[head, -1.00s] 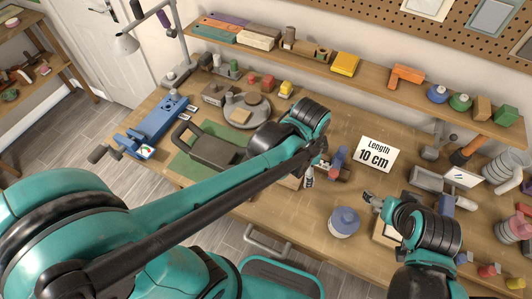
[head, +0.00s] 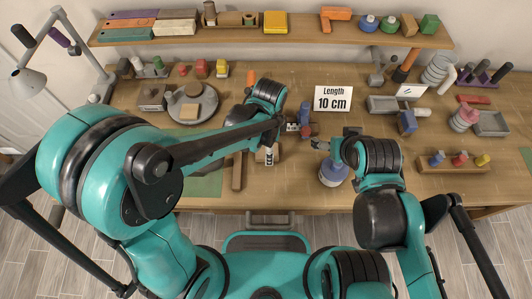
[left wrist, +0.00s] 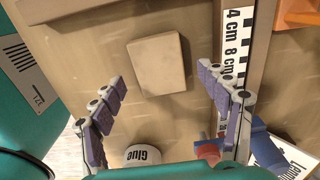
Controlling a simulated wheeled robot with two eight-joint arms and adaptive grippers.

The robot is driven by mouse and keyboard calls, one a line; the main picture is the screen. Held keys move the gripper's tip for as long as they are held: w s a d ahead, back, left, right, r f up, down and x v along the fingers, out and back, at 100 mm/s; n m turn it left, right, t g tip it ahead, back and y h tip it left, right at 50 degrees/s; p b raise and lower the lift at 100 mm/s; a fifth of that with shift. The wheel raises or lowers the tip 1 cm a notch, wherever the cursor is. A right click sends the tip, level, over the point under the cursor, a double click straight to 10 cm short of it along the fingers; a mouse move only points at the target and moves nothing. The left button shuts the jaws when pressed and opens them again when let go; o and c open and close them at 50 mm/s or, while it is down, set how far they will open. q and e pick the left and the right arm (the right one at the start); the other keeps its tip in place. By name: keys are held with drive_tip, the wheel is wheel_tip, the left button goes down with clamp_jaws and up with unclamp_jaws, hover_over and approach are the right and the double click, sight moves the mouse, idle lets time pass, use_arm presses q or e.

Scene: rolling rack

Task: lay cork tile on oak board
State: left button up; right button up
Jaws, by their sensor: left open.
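A flat tan rectangular piece (left wrist: 160,63) lies on the wooden surface in the left wrist view; I cannot tell whether it is the cork tile or the oak board. My left gripper (left wrist: 160,82) is open and empty above it, with the piece between and beyond the fingertips. In the head view my left arm hides that spot. Another small tan tile (head: 189,111) rests on the round grey tray (head: 209,104). My right gripper (head: 322,145) is above the blue-lidded jar (head: 333,174); its opening is not clear.
A glue bottle (head: 270,155) and a red and blue item (head: 305,118) stand close to my left gripper. A marked ruler (left wrist: 236,45) lies beside the tan piece. The "Length 10 cm" sign (head: 333,99) stands behind. A shelf (head: 280,40) spans the back.

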use_arm(q)
drive_tip(key=shift+d+f, duration=0.1)
drive_tip(key=shift+f, duration=0.6)
drive_tip(key=c, duration=1.1)
drive_tip(key=shift+c, duration=0.2)
drive_tip(key=shift+r, duration=0.1)
